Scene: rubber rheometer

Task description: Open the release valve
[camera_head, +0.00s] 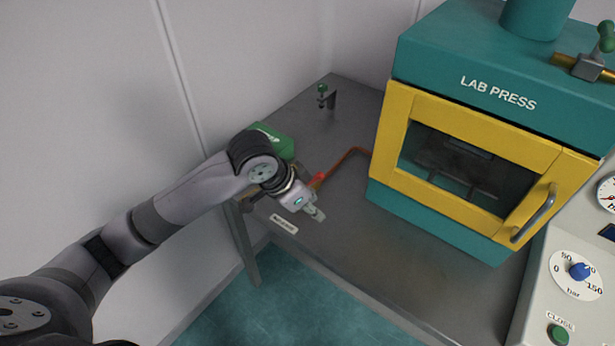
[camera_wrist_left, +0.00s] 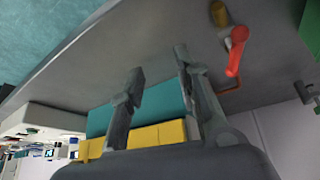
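The release valve's red handle (camera_head: 318,180) shows just behind my left gripper (camera_head: 317,211) in the head view. The arm hides most of the valve body. In the left wrist view the red handle (camera_wrist_left: 237,52) hangs from a brass-coloured part (camera_wrist_left: 219,14). It lies to the right of my left gripper's fingers (camera_wrist_left: 159,62), outside the gap between them. The two fingers stand apart with nothing between them. My right gripper is in neither view.
A reddish pipe (camera_head: 345,160) runs across the grey bench (camera_head: 345,240) to the yellow and teal lab press (camera_head: 485,100). A green object (camera_head: 275,142) sits behind my wrist. A white label (camera_head: 284,224) lies near the bench edge. A control panel (camera_head: 540,290) stands at right.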

